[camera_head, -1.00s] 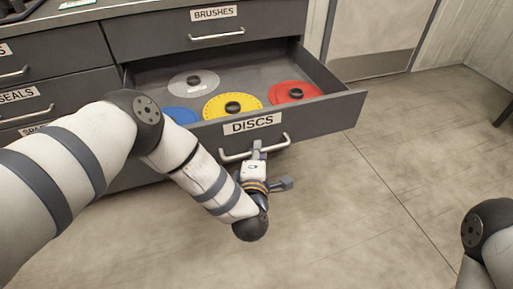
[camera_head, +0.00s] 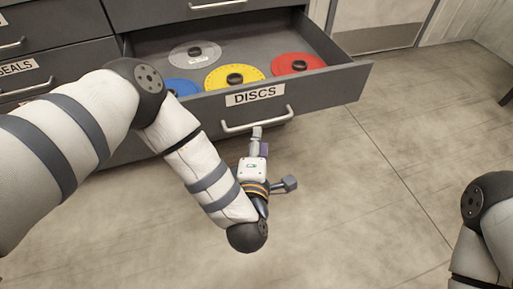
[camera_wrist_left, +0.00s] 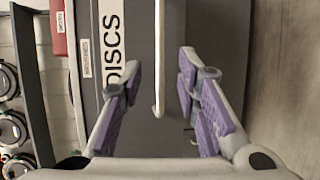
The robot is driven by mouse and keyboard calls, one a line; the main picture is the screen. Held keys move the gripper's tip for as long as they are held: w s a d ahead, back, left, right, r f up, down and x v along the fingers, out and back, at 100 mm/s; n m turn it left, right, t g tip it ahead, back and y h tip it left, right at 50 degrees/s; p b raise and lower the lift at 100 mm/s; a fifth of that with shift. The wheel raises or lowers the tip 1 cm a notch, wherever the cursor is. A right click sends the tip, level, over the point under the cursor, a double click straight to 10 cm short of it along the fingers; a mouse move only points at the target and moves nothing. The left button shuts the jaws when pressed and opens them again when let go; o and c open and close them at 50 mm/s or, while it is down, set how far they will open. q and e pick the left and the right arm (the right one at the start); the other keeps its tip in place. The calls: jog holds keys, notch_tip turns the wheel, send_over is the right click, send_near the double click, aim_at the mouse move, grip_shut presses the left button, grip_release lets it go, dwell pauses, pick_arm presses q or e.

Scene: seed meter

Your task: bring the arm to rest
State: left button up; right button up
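My left gripper (camera_head: 258,140) is in front of the open DISCS drawer (camera_head: 330,88), just below its bar handle (camera_head: 257,120). In the left wrist view the left gripper (camera_wrist_left: 158,85) has its purple-padded fingers spread apart. The handle (camera_wrist_left: 160,60) shows between and beyond them, and nothing is gripped. My left arm reaches across from the left of the head view. At the right edge only part of my right arm (camera_head: 485,215) shows; its gripper is out of view.
The drawer holds a clear disc (camera_head: 195,54), a blue disc (camera_head: 182,87), a yellow disc (camera_head: 234,76) and a red disc (camera_head: 298,64), each with a black knob. Other drawers above and to the left are closed. The floor (camera_head: 350,200) on the right is clear.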

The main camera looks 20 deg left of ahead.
pick_arm(q)
jog(key=v, duration=0.4)
jog(key=s+a+f+m+g+h+p, duration=0.1)
jog(key=s+f+m+g+h+p, duration=0.3)
jog(key=s+m, duration=0.4)
jog(key=s+a+f+m+g+h+p, duration=0.1)
jog(key=s+f+m+g+p, duration=0.15)
jog(key=s+m+g, duration=0.55)
jog(key=s+a+r+m+g, duration=0.1)
jog(key=s+a+g, duration=0.1)
jog(key=s, duration=0.5)
jog(key=s+a+r+m+g+y+p, duration=0.1)
jog(key=s+a, duration=0.3)
jog(key=s, duration=0.4)
jog(key=s+a+r+m+g+y+p, duration=0.1)
jog(key=s+a+m+g, duration=0.1)
jog(key=s, duration=0.6)
jog(key=shift+a+r+m+g, duration=0.35)
jog(key=shift+a+g, duration=0.25)
jog(key=shift+a, duration=0.3)
pick_arm(e)
jog(key=w+r+t, duration=0.3)
jog(key=w+r, duration=0.5)
jog(key=r, duration=0.1)
jog(key=shift+w+r, duration=0.2)
jog(key=shift+r, duration=0.1)
pick_arm(q)
jog(key=shift+o, duration=0.2)
jog(key=shift+w, duration=0.1)
